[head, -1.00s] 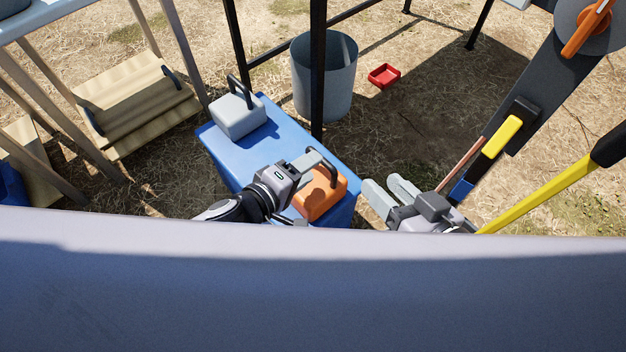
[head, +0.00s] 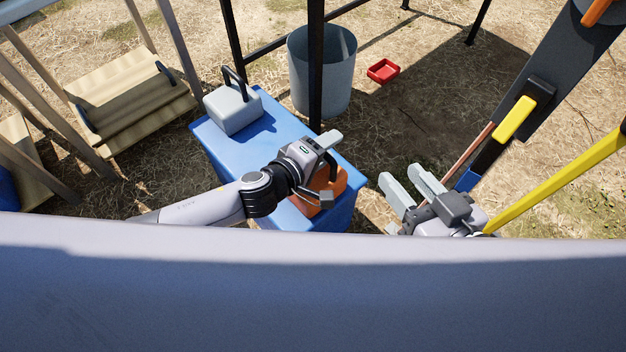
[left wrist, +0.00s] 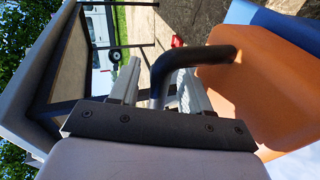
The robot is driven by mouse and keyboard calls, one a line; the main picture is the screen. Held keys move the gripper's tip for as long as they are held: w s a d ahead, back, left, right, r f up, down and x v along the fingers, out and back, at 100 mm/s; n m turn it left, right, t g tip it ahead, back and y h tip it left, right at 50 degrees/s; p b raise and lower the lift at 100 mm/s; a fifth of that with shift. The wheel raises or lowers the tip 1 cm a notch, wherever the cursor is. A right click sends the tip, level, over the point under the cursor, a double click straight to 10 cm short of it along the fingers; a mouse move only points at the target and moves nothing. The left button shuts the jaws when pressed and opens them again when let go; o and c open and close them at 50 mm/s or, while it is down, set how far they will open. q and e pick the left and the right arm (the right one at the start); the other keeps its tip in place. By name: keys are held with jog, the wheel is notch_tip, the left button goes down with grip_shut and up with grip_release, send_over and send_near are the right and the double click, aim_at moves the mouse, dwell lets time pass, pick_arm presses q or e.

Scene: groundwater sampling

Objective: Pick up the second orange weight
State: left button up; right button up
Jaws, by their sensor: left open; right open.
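The orange weight (head: 331,187) sits on the right end of the blue box (head: 222,150) and is partly covered by my left gripper (head: 331,168) in the head view. In the left wrist view the orange weight (left wrist: 262,85) fills the right side. Its black handle (left wrist: 195,60) reaches in between the open fingers of my left gripper (left wrist: 158,90). I cannot tell whether the fingers touch the handle. My right gripper (head: 408,190) is open and empty, to the right of the blue box.
A grey weight (head: 232,110) with a black handle stands on the far left of the blue box. A grey bucket (head: 325,85) and a red tray (head: 383,71) are behind. A black post (head: 316,60) rises beside the box. A yellow bar (head: 560,185) slants at right.

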pick_arm(q)
grip_shut()
jog(key=shift+a, duration=0.1)
dwell(1.2)
